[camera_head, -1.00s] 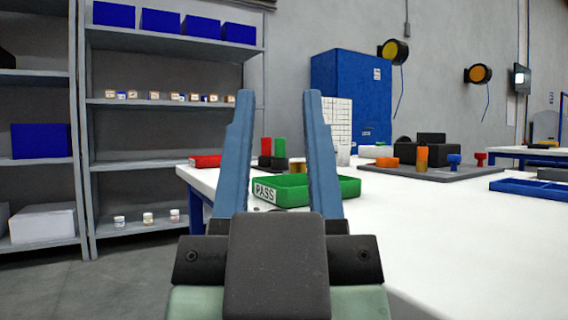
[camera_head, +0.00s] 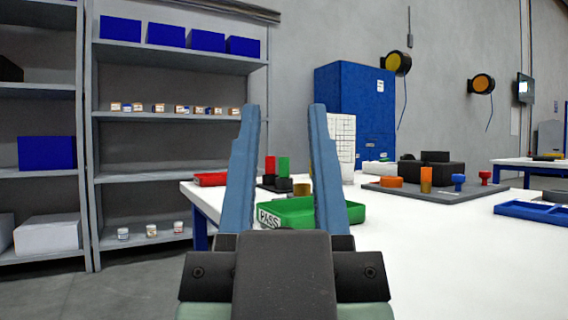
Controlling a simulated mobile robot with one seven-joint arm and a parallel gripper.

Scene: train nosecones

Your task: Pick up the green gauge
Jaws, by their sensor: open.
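The green gauge, which I take to be the small upright green cylinder (camera_head: 283,166), stands on a dark holder (camera_head: 276,184) toward the back of the white table. A red cylinder (camera_head: 270,166) stands just left of it. My gripper (camera_head: 280,106) is open, with its two blue fingers pointing up in the picture and nothing between them. The green cylinder shows in the gap between the fingers, well beyond them and not touched.
A green tray marked PASS (camera_head: 286,212) is on the table (camera_head: 450,240) closer than the gauge. A red tray (camera_head: 210,179) lies left of it. A grey plate (camera_head: 400,190) with several parts and a blue tray (camera_head: 540,213) are at right. Grey shelves (camera_head: 170,177) stand left.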

